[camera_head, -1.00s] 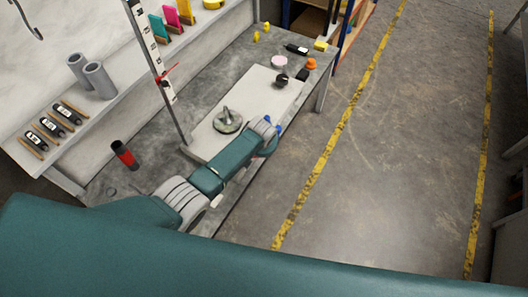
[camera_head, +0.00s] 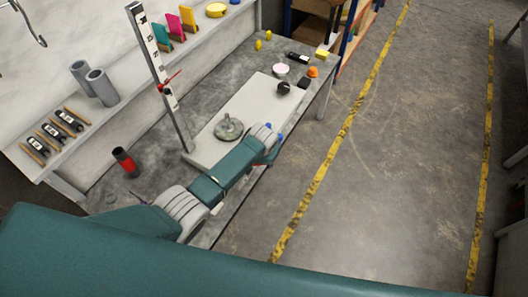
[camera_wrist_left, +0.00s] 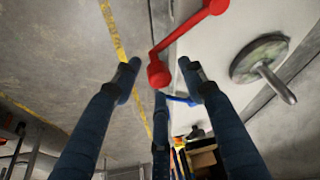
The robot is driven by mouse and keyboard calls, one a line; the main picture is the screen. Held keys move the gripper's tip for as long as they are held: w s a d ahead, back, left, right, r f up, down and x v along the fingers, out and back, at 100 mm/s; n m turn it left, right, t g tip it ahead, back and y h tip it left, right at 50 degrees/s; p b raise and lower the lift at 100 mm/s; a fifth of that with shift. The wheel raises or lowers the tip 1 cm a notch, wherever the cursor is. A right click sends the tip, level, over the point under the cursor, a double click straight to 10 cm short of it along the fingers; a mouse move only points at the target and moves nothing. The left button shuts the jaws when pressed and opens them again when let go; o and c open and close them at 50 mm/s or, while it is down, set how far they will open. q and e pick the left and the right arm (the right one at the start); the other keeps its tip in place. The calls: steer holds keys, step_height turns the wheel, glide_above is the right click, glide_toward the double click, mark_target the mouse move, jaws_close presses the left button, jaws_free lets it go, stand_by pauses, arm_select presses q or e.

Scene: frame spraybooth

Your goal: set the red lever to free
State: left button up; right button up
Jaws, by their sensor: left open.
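The red lever (camera_wrist_left: 188,40) shows close up in the left wrist view, a bent bar with a round knob at each end. Its lower knob (camera_wrist_left: 159,74) appears between the fingertips of my left gripper (camera_wrist_left: 157,78); I cannot tell whether they touch it. The fingers are spread open. In the head view my left gripper (camera_head: 272,147) is mostly hidden by its own wrist at the front edge of the bench plate, so the lever is hardly visible there. My right gripper is not in view.
A pale plate (camera_head: 252,98) on the bench carries a grey disc with a handle (camera_head: 228,128) and a black knob (camera_head: 284,88). A post (camera_head: 160,62) with a small red pointer (camera_head: 168,82) stands behind. A red-black cylinder (camera_head: 125,161) stands left. Open floor lies right.

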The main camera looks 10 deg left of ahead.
arm_select(q)
steer(key=v, duration=1.1)
steer(key=shift+r, duration=0.25)
steer(key=shift+a+f, duration=0.1)
